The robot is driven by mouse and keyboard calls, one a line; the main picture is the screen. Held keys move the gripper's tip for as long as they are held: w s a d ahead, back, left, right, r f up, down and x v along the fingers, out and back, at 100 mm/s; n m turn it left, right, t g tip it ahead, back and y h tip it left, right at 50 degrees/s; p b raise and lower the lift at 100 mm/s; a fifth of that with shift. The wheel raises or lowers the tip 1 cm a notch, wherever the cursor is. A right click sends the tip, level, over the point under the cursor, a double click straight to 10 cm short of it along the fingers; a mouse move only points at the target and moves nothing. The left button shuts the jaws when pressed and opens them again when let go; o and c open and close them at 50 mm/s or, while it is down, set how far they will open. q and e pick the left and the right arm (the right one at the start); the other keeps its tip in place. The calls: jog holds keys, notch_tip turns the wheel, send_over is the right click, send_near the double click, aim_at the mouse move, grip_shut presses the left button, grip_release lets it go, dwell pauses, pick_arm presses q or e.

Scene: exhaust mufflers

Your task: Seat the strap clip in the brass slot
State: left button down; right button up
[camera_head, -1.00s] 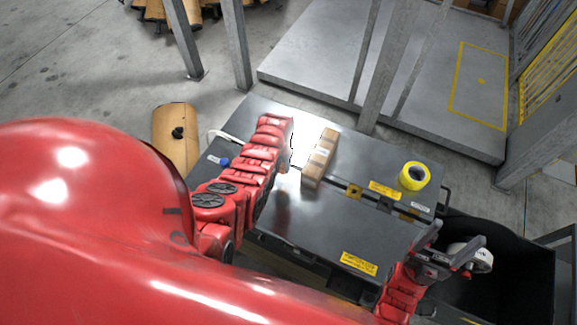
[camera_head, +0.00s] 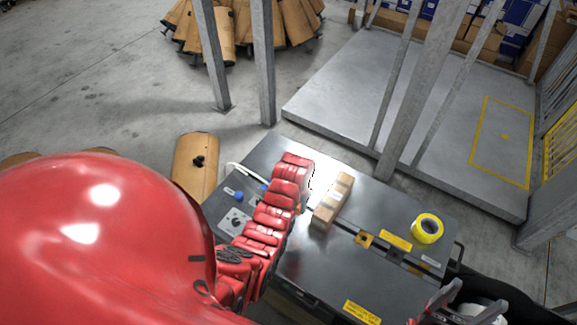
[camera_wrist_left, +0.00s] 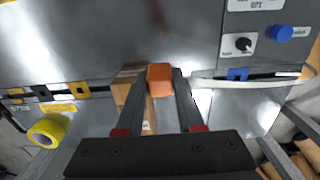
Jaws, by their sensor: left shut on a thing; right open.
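An orange block, which looks like the strap clip (camera_wrist_left: 160,76), is held between the fingertips of my left gripper (camera_wrist_left: 161,86), shut on it above the dark metal case. A white strap (camera_wrist_left: 240,83) runs from the right towards it; their join is unclear. Brass fittings lie along the case's seam, one of them (camera_wrist_left: 82,90) left of the clip; it also shows in the head view (camera_head: 364,239). Which is the slot is not certain. The clip is apart from this fitting. In the head view my left arm hides most of its fingers. My right gripper (camera_head: 468,302) is open at the lower right.
A cardboard box (camera_head: 332,202) lies on the case close to my left gripper. A yellow tape roll (camera_head: 427,228) stands farther right. A knob panel (camera_head: 235,220) is at the left. A dark bin (camera_head: 515,295) is at the lower right.

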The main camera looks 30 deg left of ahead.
pick_arm(q)
jog(key=w+d, duration=0.2)
jog(key=w+d+b, duration=0.1)
jog(key=w+d, duration=0.1)
jog(key=d, duration=0.1)
jog(key=w+d+b, duration=0.1)
jog(key=w+d, duration=0.1)
jog(key=d, duration=0.1)
jog(key=shift+f, duration=0.15)
jog(key=w+d+f+b, duration=0.2)
jog(key=d+f+b, duration=0.2)
jog(key=d+b, duration=0.4)
jog(key=w+d+f+b, duration=0.2)
jog(key=d+f+b, duration=0.1)
jog(key=d+b, duration=0.5)
jog(key=shift+w+d+f, duration=0.25)
jog(key=shift+f, duration=0.1)
jog(key=shift+f, duration=0.15)
jog(key=shift+f+b, duration=1.95)
jog(key=shift+f, duration=0.3)
jog(key=shift+f+b, duration=0.4)
jog(key=shift+b, duration=0.1)
jog(key=shift+c, duration=2.2)
grip_release()
